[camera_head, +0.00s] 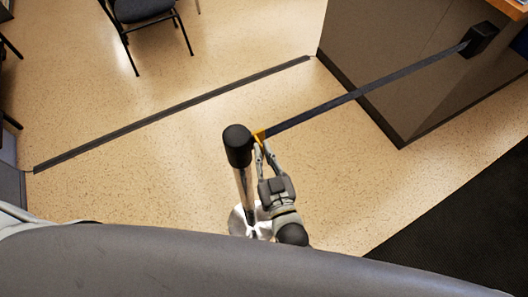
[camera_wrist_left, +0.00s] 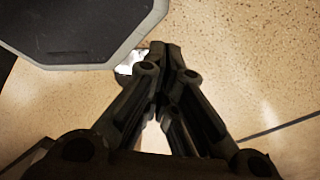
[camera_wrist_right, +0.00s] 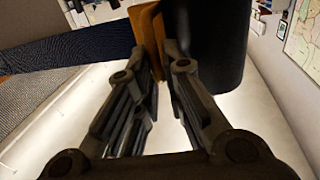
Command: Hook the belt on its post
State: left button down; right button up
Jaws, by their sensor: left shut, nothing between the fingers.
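The post (camera_head: 238,142) stands upright with a black head and metal shaft. My right gripper (camera_head: 265,148) is beside the post head, its fingers on either side of the clip. In the right wrist view the orange-yellow clip (camera_wrist_right: 149,38) is between the fingertips, close beside the black post head (camera_wrist_right: 207,40). I cannot tell whether clip and head touch. My left gripper (camera_wrist_left: 163,52) is shut and empty, seen only in its wrist view.
A grey-brown counter (camera_head: 405,70) carries the wall box at right. A dark strip (camera_head: 170,115) crosses the speckled floor. A chair (camera_head: 145,15) stands at the back left. A dark mat (camera_head: 465,230) lies at the lower right. The floor left of the post is clear.

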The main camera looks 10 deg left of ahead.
jog(key=o, duration=0.4)
jog(key=shift+s+a, duration=0.15)
pick_arm(q)
jog(key=shift+s+a, duration=0.3)
jog(key=shift+s, duration=0.1)
pick_arm(e)
jog(key=v, duration=1.2)
jog(key=shift+f, duration=0.1)
